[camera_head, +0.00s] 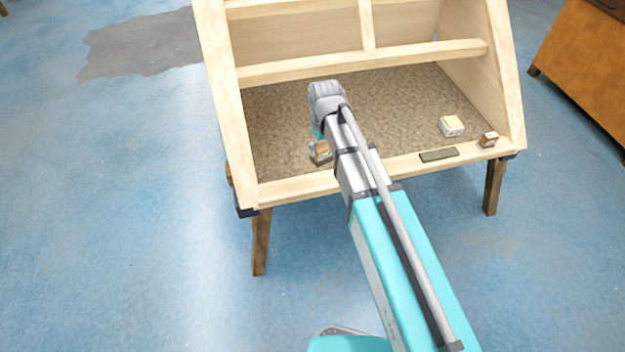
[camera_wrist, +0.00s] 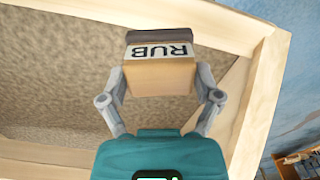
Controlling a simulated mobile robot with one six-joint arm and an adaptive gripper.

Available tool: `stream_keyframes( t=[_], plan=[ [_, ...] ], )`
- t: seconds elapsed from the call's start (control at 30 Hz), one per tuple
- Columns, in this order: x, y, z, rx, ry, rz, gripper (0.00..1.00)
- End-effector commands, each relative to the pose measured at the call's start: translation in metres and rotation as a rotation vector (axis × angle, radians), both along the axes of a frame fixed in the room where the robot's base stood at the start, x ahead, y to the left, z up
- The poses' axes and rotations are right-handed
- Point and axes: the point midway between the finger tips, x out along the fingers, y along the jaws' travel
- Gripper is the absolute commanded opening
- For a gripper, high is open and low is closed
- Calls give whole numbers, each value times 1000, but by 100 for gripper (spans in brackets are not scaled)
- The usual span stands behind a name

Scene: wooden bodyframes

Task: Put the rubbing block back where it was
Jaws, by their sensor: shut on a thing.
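The rubbing block (camera_wrist: 160,77) is a tan wooden block with a dark strip along one face and a white label reading RUB, seen turned in the wrist view. My gripper (camera_wrist: 160,84) is shut on it, one finger at each side. In the head view the block (camera_head: 320,152) shows beside my arm, at the left part of the brown speckled panel and close to the front rail. My arm hides most of the gripper there. I cannot tell whether the block touches the panel.
The wooden bodyframe (camera_head: 230,90) stands on legs, with raised side walls and a front rail (camera_head: 300,190). At right are a white block with a yellow top (camera_head: 452,125), a small brown-topped block (camera_head: 488,139) and a dark flat pad (camera_head: 438,155). The panel between is clear.

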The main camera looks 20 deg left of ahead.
Motion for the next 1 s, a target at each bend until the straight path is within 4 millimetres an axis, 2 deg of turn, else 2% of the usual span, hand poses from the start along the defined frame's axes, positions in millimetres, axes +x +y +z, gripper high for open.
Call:
stream_keyframes(
  t=[0.2, 0.37, 0.8, 1.0],
  plan=[
    [-3, 4, 0, 0, 0, 7, 44],
    [-13, -4, 3, 0, 0, -14, 44],
    [-78, -73, 23, -1, -1, -228, 44],
    [-94, -88, 26, -1, -1, -288, 44]
  ],
)
